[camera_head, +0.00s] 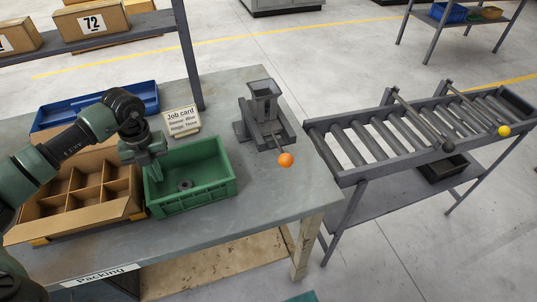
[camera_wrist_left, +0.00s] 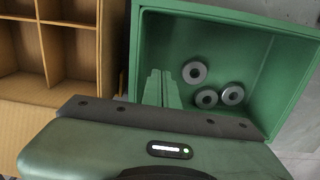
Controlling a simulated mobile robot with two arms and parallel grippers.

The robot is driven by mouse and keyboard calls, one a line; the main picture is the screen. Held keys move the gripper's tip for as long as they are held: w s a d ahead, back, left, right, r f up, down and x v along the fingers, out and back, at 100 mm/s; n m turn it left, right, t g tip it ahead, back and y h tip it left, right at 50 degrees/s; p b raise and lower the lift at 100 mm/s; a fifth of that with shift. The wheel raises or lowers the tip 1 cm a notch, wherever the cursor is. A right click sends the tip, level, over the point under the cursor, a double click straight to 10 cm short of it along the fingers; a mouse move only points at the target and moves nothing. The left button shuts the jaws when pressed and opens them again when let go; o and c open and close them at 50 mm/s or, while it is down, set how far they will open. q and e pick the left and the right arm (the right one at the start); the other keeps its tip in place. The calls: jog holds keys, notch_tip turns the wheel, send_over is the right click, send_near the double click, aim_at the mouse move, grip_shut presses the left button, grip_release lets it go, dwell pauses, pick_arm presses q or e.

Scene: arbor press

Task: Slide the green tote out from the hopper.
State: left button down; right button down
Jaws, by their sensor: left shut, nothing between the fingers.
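The green tote (camera_head: 189,176) stands on the packing table, just right of the cardboard divider box. In the left wrist view the tote (camera_wrist_left: 291,75) holds a few grey rings (camera_wrist_left: 194,72) on its floor. The hopper (camera_head: 263,100), a dark grey press-like stand with an orange-knobbed lever, is behind and right of the tote, with a gap between them. My left gripper (camera_head: 154,172) is at the tote's left side, fingers shut and empty. In the left wrist view its fingertips (camera_wrist_left: 160,78) reach over the tote's near left part; contact is unclear. My right gripper is not in view.
A cardboard divider box (camera_head: 75,193) is close on the tote's left. A blue tray (camera_head: 97,104) and a job card (camera_head: 181,121) are behind. A roller conveyor (camera_head: 400,130) stands to the right. The table right of the tote (camera_head: 275,185) is clear.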

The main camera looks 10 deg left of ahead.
pick_arm(q)
notch_tip(320, 180, up, 6)
jog(key=p, duration=0.3)
dwell(0.4)
